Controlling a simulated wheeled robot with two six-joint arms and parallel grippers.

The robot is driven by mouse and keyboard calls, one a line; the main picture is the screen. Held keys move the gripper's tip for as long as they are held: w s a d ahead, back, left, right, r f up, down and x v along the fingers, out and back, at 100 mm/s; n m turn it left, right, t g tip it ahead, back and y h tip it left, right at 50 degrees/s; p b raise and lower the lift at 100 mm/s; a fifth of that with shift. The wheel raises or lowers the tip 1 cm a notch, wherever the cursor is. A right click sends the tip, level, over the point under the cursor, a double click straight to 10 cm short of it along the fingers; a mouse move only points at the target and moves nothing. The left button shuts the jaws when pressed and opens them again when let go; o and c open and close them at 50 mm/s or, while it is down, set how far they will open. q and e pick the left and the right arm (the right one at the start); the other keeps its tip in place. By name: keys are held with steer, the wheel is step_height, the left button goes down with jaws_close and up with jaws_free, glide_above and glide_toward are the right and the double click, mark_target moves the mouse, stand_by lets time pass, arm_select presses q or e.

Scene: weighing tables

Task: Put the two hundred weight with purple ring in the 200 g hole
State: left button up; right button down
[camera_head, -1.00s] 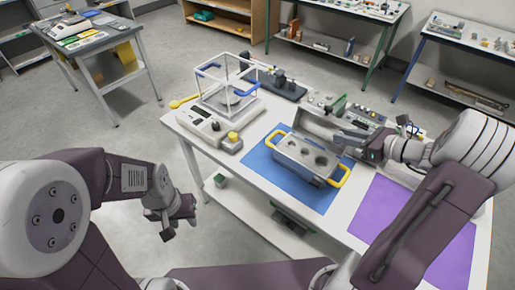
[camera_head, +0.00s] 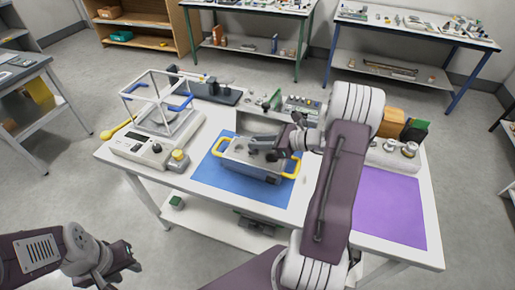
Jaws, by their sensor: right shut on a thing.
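The grey metal block (camera_head: 240,165) with round holes and yellow handles sits on the blue mat (camera_head: 212,177) in the middle of the table. My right gripper (camera_head: 262,147) reaches in from the right just over the block. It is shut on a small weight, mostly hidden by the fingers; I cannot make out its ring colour. The arm and gripper cover part of the block's right side and some of its holes. My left gripper (camera_head: 132,260) hangs low at the lower left, off the table and away from the block; its finger opening is unclear.
A balance with a clear-framed box (camera_head: 160,105) stands left of the block. Metal weights (camera_head: 409,149) stand on a light rack at the right, behind the purple mat (camera_head: 385,205). The purple mat is bare. A wooden block (camera_head: 392,121) stands behind the weights.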

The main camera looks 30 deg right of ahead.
step_height(320, 180, down, 3)
steer(key=shift+r, duration=0.1)
steer(key=shift+d, duration=0.1)
steer(key=c, duration=1.2)
jaws_free()
steer(key=shift+c, duration=0.2)
